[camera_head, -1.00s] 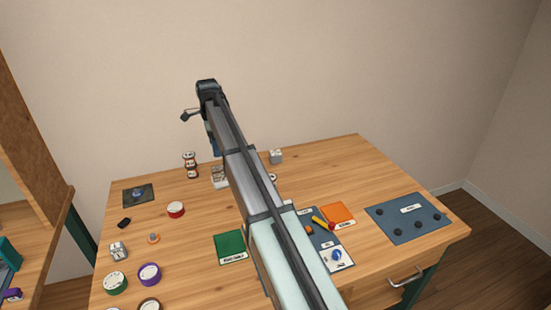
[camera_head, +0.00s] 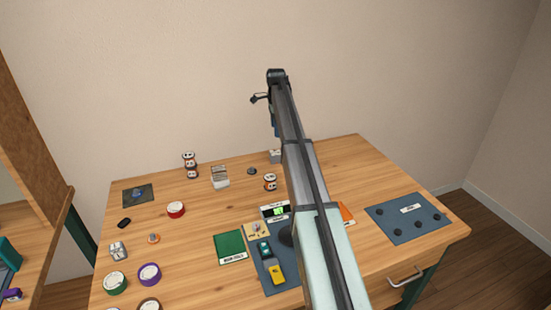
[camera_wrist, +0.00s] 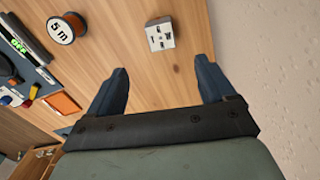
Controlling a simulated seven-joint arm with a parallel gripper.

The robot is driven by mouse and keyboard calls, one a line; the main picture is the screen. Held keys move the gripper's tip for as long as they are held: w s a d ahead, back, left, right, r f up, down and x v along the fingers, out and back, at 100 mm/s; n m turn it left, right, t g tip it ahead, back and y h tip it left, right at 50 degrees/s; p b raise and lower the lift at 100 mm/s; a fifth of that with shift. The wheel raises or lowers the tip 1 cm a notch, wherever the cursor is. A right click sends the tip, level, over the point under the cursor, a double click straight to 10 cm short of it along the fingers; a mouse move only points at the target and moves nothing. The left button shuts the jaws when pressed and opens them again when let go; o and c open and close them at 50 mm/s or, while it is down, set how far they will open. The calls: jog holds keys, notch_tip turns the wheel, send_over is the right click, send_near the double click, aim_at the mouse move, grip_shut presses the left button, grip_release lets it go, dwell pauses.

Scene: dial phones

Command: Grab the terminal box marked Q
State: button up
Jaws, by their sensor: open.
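A small light-grey box (camera_wrist: 160,34) with dark marks on its top sits on the wood in the wrist view, ahead of and between my fingers; I cannot read its letter clearly. It also shows in the head view as the box (camera_head: 275,156) at the back of the table, partly beside my arm. Another silvery box (camera_head: 118,251) sits at the left of the table; its mark is too small to read. My gripper (camera_wrist: 162,68) is open and empty, apart from the box. In the head view it is mostly hidden by my arm.
A spool marked 5 m (camera_wrist: 66,28) lies left of the box in the wrist view. The wood around the box is clear; a wall rises behind the table.

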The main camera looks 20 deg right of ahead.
aim_at(275, 153)
jog(key=shift+n, duration=0.3)
notch_tip(275, 153, down, 14)
jog(key=shift+a+r, duration=0.1)
jog(key=shift+a, duration=0.05)
jog(key=c, duration=1.1)
